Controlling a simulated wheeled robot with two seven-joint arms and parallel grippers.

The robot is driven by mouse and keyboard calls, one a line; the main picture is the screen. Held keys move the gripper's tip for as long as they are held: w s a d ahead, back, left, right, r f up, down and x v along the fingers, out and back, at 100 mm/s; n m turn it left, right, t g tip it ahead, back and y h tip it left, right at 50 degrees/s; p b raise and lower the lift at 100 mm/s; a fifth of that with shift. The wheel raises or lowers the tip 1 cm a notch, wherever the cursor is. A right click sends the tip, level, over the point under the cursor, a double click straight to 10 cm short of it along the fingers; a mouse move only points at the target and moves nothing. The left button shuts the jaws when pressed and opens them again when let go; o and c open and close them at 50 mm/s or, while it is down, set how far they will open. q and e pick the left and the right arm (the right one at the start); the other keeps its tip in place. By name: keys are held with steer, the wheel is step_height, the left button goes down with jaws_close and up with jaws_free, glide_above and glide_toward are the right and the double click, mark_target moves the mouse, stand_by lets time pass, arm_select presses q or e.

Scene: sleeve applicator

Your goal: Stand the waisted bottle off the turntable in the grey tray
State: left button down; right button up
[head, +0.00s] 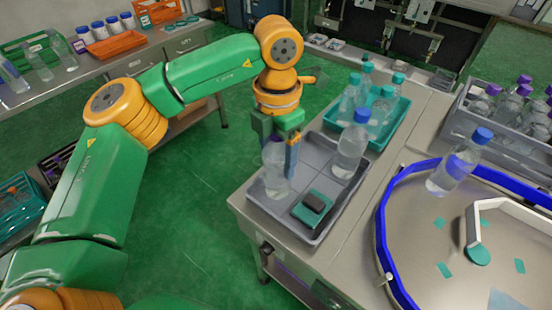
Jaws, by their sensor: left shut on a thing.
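My left gripper (281,148) is shut on a clear bottle (275,176), holding it near its top. The bottle is upright at the near-left part of the grey tray (257,195); I cannot tell whether its base touches the tray floor. The gripper hides part of its neck and cap. A blue-capped clear bottle (349,152) stands at the tray's right side. Another blue-capped bottle (452,172) stands, leaning in the picture, on the blue-rimmed turntable (420,235). My right gripper is out of view.
A teal and black block (312,208) lies at the grey tray's near end. Behind it, a teal tray (401,118) holds several bottles. A grey crate (465,122) of purple-capped bottles is at the right. A white angled guide (474,225) crosses the turntable.

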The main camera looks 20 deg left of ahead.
mark_target(274, 166)
arm_select(q)
steer(key=shift+w+a+f+p, duration=0.2)
steer(key=shift+w+a+f, duration=0.1)
steer(key=shift+f, duration=0.2)
steer(key=shift+w+a+f+p, duration=0.15)
steer(key=shift+w+a+f, duration=0.15)
steer(key=shift+f, duration=0.15)
step_height(274, 166, down, 3)
steer(key=shift+d, duration=0.15)
steer(key=shift+f, duration=0.35)
jaws_free()
steer(key=shift+r, duration=0.4)
steer(key=shift+w+r, duration=0.1)
steer(key=shift+r, duration=0.25)
step_height(274, 166, up, 11)
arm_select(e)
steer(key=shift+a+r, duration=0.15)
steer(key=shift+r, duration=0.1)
